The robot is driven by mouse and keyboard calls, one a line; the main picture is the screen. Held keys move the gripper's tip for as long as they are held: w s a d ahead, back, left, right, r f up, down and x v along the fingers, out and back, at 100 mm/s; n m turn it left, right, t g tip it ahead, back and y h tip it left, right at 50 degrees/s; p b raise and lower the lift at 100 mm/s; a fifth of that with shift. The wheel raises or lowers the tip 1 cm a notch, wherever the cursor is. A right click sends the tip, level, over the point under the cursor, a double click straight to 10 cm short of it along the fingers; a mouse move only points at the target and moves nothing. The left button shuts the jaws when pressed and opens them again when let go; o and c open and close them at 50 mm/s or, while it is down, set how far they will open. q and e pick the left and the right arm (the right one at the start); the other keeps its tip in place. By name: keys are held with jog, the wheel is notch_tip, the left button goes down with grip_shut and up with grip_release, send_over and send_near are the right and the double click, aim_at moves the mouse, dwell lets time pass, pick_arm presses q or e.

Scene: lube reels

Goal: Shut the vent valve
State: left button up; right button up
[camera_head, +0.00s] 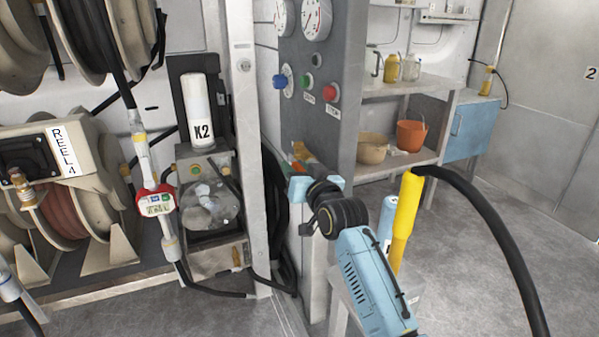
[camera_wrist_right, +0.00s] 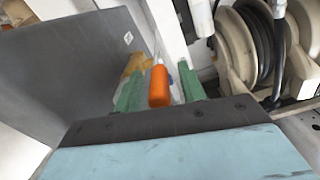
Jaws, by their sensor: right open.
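The vent valve shows as a brass body (camera_head: 305,152) with an orange handle on the side of the grey gauge panel, partly hidden behind my right gripper. In the right wrist view the orange handle (camera_wrist_right: 159,87) lies between the two green fingers, with the brass body (camera_wrist_right: 137,62) just beyond. My right gripper (camera_head: 299,172) is open around the handle, with gaps visible beside it; I cannot tell whether a finger touches it. In the head view its fingers are mostly hidden by its light-blue palm. My left gripper is not in view.
The grey panel (camera_head: 345,100) carries gauges (camera_head: 316,18), a blue knob (camera_head: 280,81), a green button (camera_head: 305,82) and a red button (camera_head: 330,92). A yellow handle (camera_head: 405,215) with a black hose stands to the right. Hose reels (camera_head: 70,205) fill the left. Floor at right is clear.

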grip_shut()
dwell(0.5)
